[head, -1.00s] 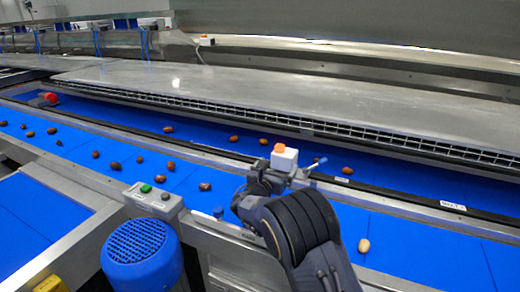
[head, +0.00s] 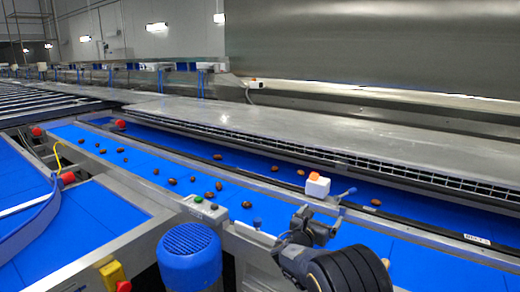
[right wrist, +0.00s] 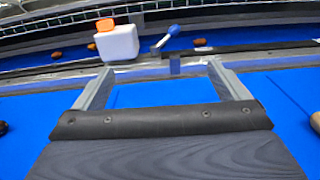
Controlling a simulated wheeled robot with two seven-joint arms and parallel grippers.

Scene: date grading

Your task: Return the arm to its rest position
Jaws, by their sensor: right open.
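My right gripper (head: 318,222) is at the lower right in the head view, above the near blue belt (head: 140,165), just on the near side of a white box with an orange top. In the right wrist view its two fingers stand wide apart, with only bare blue belt between them; the gripper (right wrist: 160,70) is open and empty. My dark right arm link fills the lower right of the head view. My left gripper is not in view.
The white box (head: 318,188) stands on the rail between the belts. Several brown dates (head: 208,195) lie scattered on both belts. A blue motor (head: 189,258) and a button box (head: 205,210) stand at the near edge. A metal cover (head: 250,122) lies behind.

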